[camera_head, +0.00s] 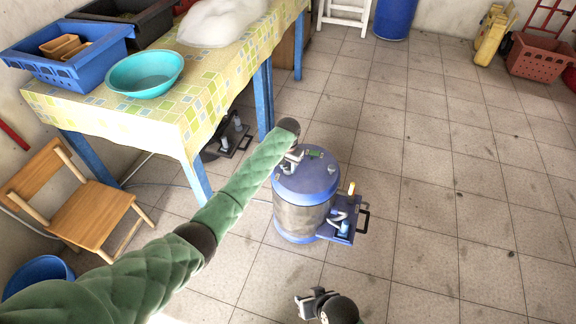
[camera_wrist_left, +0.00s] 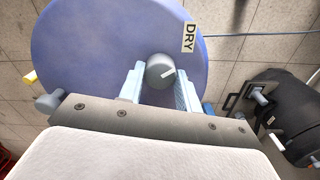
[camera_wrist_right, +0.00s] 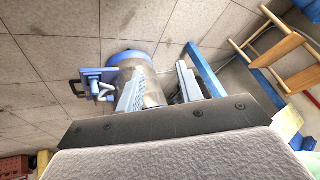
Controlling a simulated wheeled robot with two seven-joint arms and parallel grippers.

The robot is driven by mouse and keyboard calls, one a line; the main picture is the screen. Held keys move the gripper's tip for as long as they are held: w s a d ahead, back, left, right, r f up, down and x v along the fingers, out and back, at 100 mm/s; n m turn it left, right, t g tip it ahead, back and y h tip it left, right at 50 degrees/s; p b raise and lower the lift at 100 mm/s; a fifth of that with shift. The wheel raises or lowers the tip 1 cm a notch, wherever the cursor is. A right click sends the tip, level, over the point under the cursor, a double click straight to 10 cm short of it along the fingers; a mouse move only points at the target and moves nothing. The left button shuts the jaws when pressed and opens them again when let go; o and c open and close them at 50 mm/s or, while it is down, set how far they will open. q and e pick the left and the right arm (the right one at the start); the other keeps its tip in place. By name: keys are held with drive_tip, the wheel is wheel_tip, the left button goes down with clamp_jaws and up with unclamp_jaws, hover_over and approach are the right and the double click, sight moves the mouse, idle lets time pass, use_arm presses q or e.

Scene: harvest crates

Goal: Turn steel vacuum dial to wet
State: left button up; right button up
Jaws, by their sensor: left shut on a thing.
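The steel vacuum (camera_head: 300,217) stands upright on the tiled floor, with a blue lid and a steel body. In the left wrist view, a round grey dial (camera_wrist_left: 159,68) with a white pointer line sits on the blue lid (camera_wrist_left: 85,50). The pointer slants toward the upper right. A DRY label (camera_wrist_left: 188,37) lies up and right of the dial. No WET label is visible. My left gripper (camera_head: 294,156) is shut on the dial, one finger on each side. My right gripper (camera_head: 315,298) is open and empty, in front of the vacuum and apart from it.
A table with a checked cloth (camera_head: 205,85) stands left of the vacuum, with a teal bowl (camera_head: 145,72) and blue crate (camera_head: 65,62) on it. A wooden chair (camera_head: 75,195) stands at left. Dark equipment (camera_head: 228,140) is under the table.

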use_arm(q)
drive_tip(key=m+p, duration=0.2)
drive_tip(key=m, duration=0.1)
drive_tip(key=shift+r, duration=0.2)
drive_tip(key=shift+m+p, duration=0.75)
drive_tip(key=shift+m, duration=0.15)
drive_tip(key=shift+f+m+p, duration=0.1)
drive_tip(key=shift+m+p, duration=0.25)
drive_tip(key=shift+m, duration=0.55)
drive_tip(key=m, duration=0.2)
drive_tip(key=shift+m+p, duration=0.35)
drive_tip(key=shift+m, duration=0.05)
drive_tip(key=m, duration=0.3)
drive_tip(key=shift+f, duration=0.1)
drive_tip(key=shift+m, duration=0.6)
use_arm(e)
drive_tip(key=s+d+r+g, duration=0.1)
drive_tip(key=d+r, duration=0.1)
drive_tip(key=r, duration=0.5)
drive_tip(key=s+d+r+g+h, duration=0.1)
drive_tip(key=d+r, duration=0.2)
drive_tip(key=r, duration=0.5)
drive_tip(key=shift+s+r, duration=0.25)
drive_tip(key=shift+s, duration=0.05)
drive_tip(key=shift+d, duration=0.1)
drive_tip(key=shift+w+r, duration=0.1)
use_arm(q)
drive_tip(key=o, duration=1)
